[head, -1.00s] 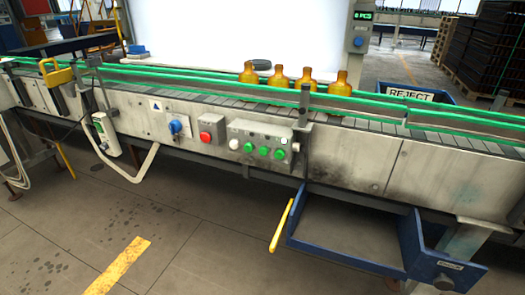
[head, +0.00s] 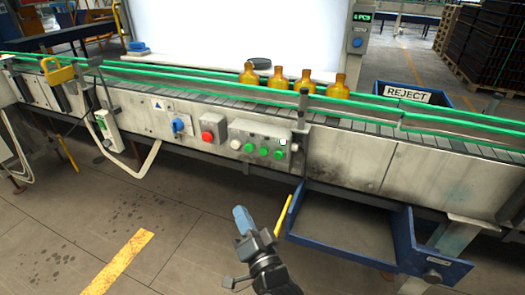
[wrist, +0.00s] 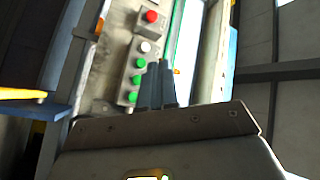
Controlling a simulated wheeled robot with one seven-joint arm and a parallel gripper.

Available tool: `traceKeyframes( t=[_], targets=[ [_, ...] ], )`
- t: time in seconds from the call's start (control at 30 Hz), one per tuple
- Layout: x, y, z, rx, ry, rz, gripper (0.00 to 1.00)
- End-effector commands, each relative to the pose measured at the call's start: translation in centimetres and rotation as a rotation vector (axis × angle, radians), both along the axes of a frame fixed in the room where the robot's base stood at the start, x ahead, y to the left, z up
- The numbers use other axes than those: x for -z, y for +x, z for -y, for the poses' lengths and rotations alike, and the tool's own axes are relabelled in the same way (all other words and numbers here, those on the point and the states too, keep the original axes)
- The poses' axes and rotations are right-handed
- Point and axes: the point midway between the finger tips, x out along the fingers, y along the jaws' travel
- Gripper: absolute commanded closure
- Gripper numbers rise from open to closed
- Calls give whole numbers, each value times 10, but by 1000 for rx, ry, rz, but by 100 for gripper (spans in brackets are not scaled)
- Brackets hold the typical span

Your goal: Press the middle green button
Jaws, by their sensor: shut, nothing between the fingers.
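The middle green button (head: 263,152) sits in a row of three green buttons on a grey control box (head: 240,131) on the conveyor's side. It also shows in the wrist view (wrist: 136,79), between the other two green buttons. My gripper (head: 241,219) is in the lower middle of the head view, in front of and below the box, apart from it. Its blue fingers are together and empty. In the wrist view the fingers (wrist: 159,66) appear just right of the green buttons in the picture; their depth gap is unclear.
A white button (head: 235,143) is left of the green ones, then a red button (head: 208,136) and a blue knob (head: 178,125). A yellow-handled blue tray (head: 345,236) juts out at lower right. Several amber bottles (head: 278,78) stand on the conveyor (head: 180,85).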

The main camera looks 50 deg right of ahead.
Motion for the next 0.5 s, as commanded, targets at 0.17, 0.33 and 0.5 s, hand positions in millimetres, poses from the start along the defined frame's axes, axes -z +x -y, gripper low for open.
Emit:
traceKeyframes(
  t=[0.17,0.33,0.5],
  targets=[
    [-17,37,44,25,31,65,100],
    [-23,53,66,34,48,92,100],
    [-25,57,71,35,52,100,100]
  ],
)
